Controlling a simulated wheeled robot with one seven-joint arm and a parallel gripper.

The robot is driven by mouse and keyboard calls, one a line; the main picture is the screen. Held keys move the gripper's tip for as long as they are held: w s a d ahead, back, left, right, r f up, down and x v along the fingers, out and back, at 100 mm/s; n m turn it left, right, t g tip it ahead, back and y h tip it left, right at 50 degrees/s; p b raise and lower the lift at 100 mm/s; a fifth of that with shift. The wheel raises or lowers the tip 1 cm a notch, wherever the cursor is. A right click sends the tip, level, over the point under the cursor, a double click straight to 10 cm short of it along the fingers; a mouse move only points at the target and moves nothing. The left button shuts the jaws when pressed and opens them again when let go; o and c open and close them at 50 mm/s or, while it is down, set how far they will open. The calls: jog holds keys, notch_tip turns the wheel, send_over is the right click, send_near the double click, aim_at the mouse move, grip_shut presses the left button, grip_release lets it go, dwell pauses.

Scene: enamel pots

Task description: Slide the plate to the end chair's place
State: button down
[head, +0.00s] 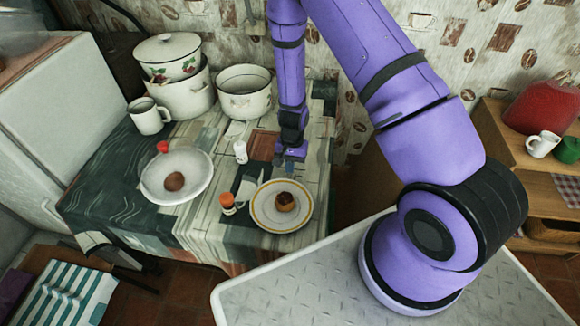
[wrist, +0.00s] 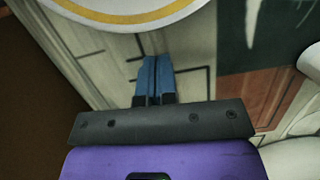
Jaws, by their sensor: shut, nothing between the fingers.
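The white plate with a yellow ring (head: 263,210) lies near the table's front right edge, with a brown caramel-topped pastry (head: 285,202) on it. In the wrist view only the plate's near rim (wrist: 125,8) shows at the top. My gripper (head: 290,163) is shut and empty, low over the table just behind the plate. Its blue fingers (wrist: 153,62) point at the rim with a small gap in the picture; I cannot tell their exact height. A seat with a teal-and-white striped cushion (head: 65,293) stands at the lower left, partly cut off.
An orange-labelled jar (head: 228,204) stands close left of the plate. Enamel pots (head: 245,92) and a mug (head: 148,116) stand behind.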

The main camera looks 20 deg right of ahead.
dwell(0.8)
jog(key=shift+r, duration=0.6)
jog(key=shift+w+r, duration=0.1)
jog(key=shift+r, duration=0.1)
jog(key=shift+w+d+r, duration=0.1)
jog(key=shift+w+d, duration=0.15)
jog(key=w+d, duration=0.2)
jog(key=w, duration=0.1)
jog(key=w+d, duration=0.2)
jog(key=w, duration=0.1)
jog(key=w+d, duration=0.2)
jog(key=w, duration=0.1)
jog(key=shift+d, duration=0.4)
jog(key=shift+s, duration=0.1)
